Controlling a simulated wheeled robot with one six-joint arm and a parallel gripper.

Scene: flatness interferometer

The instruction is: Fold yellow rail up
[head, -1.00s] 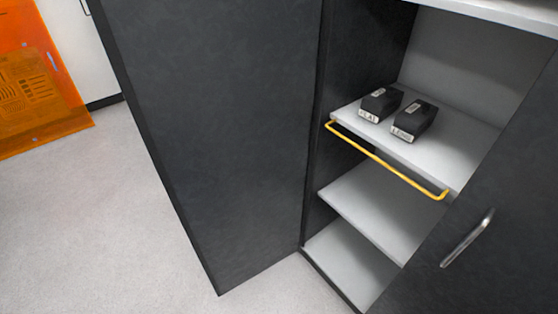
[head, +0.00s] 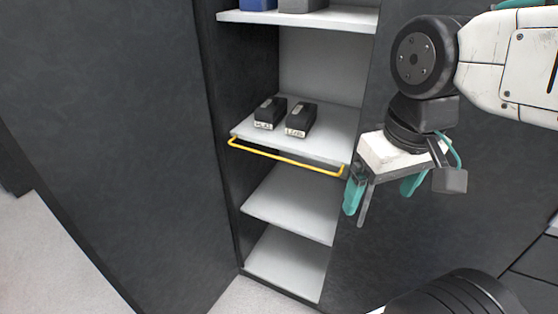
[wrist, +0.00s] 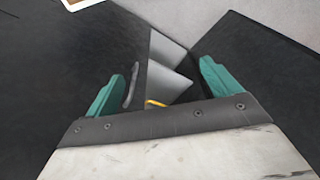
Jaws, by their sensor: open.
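The yellow rail (head: 285,157) is a thin bar with bent ends along the front edge of the middle shelf (head: 318,143). It hangs slightly below and in front of that edge. In the wrist view a short piece of the yellow rail (wrist: 155,103) shows just above my gripper body; the rest is hidden. My gripper (head: 383,197) is to the right of the rail's right end, in front of the right door, with teal fingers apart and nothing between them. In the wrist view the open fingers of my gripper (wrist: 160,85) stand either side of the shelves.
Two black labelled boxes (head: 270,113) (head: 301,121) sit on the middle shelf. Lower shelves (head: 290,205) look empty. A dark open door (head: 110,130) stands at left, another dark panel (head: 400,240) at right. A door handle (wrist: 132,85) shows beside the left finger.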

